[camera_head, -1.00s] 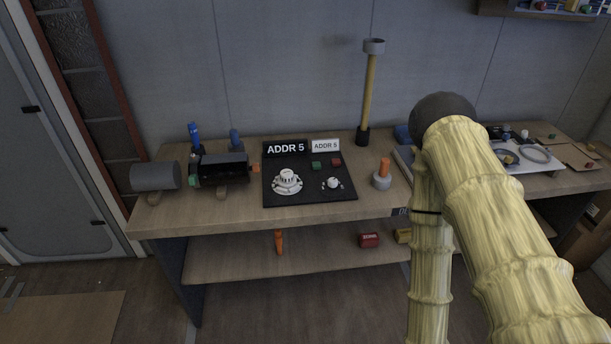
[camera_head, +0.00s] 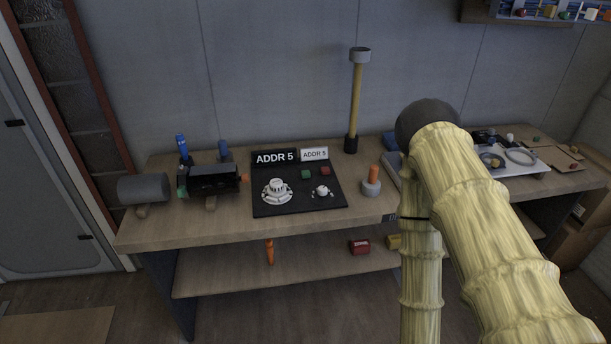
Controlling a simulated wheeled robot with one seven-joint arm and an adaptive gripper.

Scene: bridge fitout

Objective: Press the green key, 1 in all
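The green key (camera_head: 306,174) is a small green block on the black panel (camera_head: 262,209) on the workbench. It sits just left of a similar red key (camera_head: 325,171), below a white label reading "ADDR 5" (camera_head: 314,154). A black display, also reading "ADDR 5" (camera_head: 275,158), stands to the left. My arm, in a pale yellow ribbed cover, rises at the right, apart from the panel. My gripper is not visible in this view.
A white round detector (camera_head: 277,192) and a smaller white knob (camera_head: 321,191) are on the panel. A grey holder with an orange peg (camera_head: 372,181) and a tall yellow pole (camera_head: 355,100) stand to its right. A black device (camera_head: 214,179) and grey cylinder (camera_head: 143,188) stand left.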

